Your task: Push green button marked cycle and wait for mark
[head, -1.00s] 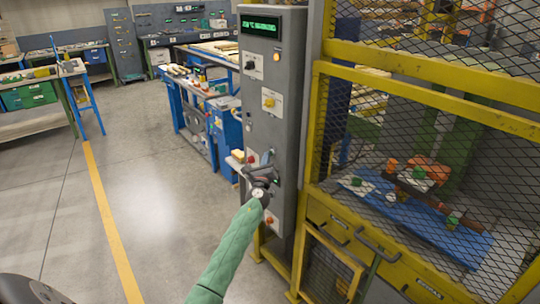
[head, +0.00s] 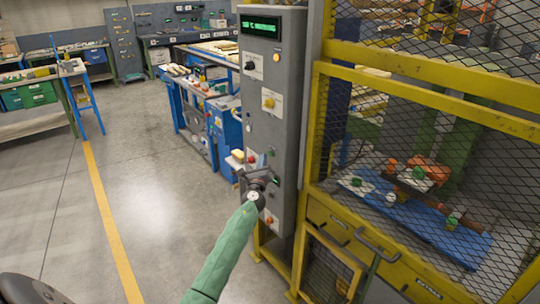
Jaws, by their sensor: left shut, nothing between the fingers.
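A grey control column (head: 285,110) stands in the middle, with a lit green display (head: 260,27) at its top; I cannot read its text. My left gripper (head: 271,181) is shut and empty, at the lower part of the column's front face. Just above it are a small red button (head: 251,159) and a small green button (head: 271,151). The gripper partly hides this area, so I cannot tell whether it touches a button, and no marking is legible. My right gripper is not in view.
A yellow-framed mesh cage (head: 318,130) stands right of the column, with a blue plate (head: 425,222) and small parts inside. Blue workbenches (head: 196,125) stand behind, to the left. The grey floor (head: 170,200) at left is clear, with a yellow line.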

